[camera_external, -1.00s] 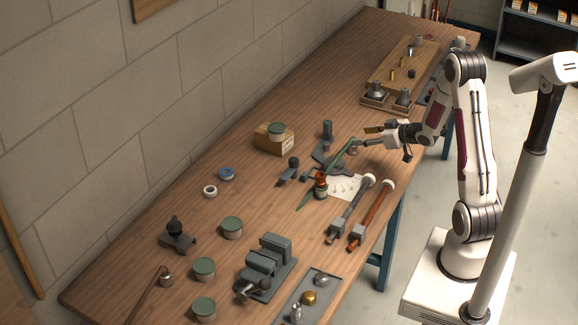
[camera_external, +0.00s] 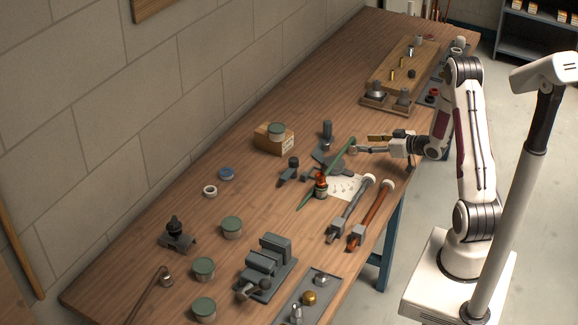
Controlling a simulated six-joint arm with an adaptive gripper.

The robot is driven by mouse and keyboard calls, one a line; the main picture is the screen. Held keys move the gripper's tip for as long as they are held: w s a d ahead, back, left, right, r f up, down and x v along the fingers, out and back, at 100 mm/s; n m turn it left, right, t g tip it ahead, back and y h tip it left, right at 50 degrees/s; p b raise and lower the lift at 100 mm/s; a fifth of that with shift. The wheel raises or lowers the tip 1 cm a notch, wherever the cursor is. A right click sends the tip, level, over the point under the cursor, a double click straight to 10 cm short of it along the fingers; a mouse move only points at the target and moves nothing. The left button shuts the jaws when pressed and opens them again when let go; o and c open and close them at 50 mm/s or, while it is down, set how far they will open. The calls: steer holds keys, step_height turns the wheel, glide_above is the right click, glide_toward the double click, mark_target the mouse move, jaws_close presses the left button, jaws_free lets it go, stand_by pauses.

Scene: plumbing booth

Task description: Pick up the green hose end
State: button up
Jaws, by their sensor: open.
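The green hose (camera_external: 340,156) is a thin length on the bench, right of its middle. Its upper end (camera_external: 351,143) rises at a slant, close to my gripper's fingertips. Its lower end (camera_external: 305,202) lies near a small bottle with an orange-red top. My gripper (camera_external: 367,144) is open and points left, with its two fingers apart just right of the hose's upper end. Whether a finger touches the hose cannot be told from this view.
Dark clamp pieces (camera_external: 327,160) stand close left of the hose. A cardboard box (camera_external: 274,139) stands left.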

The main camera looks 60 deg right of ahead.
mark_target(356, 144)
steer(key=shift+x, duration=1)
steer(key=shift+w+f, duration=0.1)
steer(key=shift+a+x, duration=0.15)
steer(key=shift+x, duration=1.1)
steer(key=shift+a+x, duration=0.15)
steer(key=shift+x, duration=1.05)
steer(key=c, duration=1.2)
